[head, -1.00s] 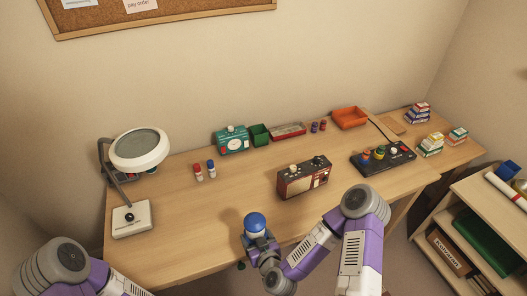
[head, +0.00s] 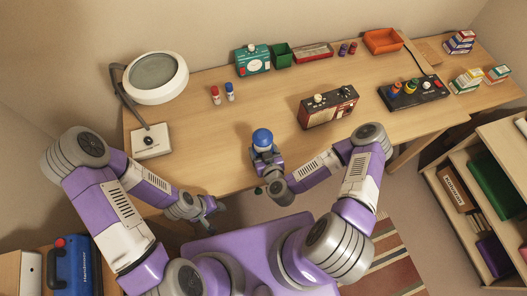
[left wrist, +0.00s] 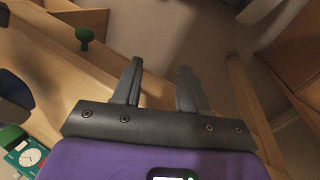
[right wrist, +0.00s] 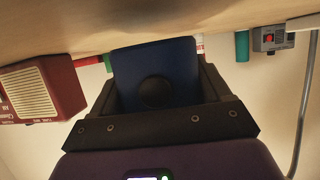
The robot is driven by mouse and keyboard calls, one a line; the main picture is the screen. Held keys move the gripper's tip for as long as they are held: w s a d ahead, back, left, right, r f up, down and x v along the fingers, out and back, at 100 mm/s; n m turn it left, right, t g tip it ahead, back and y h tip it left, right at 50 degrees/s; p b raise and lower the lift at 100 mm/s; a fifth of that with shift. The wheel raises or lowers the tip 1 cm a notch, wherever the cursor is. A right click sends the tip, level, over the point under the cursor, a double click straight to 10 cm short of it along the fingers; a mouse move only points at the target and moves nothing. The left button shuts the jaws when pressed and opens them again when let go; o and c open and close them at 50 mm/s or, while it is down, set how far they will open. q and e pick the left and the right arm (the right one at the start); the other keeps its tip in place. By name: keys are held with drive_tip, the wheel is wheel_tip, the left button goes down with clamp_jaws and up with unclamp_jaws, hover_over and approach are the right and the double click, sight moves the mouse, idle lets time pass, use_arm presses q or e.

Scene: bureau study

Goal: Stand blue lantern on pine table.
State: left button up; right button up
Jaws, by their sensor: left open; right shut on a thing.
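The blue lantern (head: 262,138), with a rounded blue top, is upright in my right gripper (head: 265,155) over the front part of the pine table (head: 200,140). The right wrist view shows the lantern's dark blue side (right wrist: 155,70) between the fingers (right wrist: 160,95), which are shut on it. I cannot tell whether its base touches the table. My left gripper (head: 212,206) is open and empty by the table's front edge; its two spread fingers also show in the left wrist view (left wrist: 157,88).
A red radio (head: 328,107) stands right of the lantern and a black control box (head: 412,92) farther right. A magnifier lamp (head: 155,80) is at the left; two small bottles (head: 222,94) stand behind. Bare tabletop lies around the lantern. A shelf (head: 490,130) is at right.

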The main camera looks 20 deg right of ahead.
wheel_tip(320, 180, down, 2)
drive_tip(key=shift+f, duration=0.1)
drive_tip(key=o, duration=1.2)
drive_tip(key=shift+o, duration=0.2)
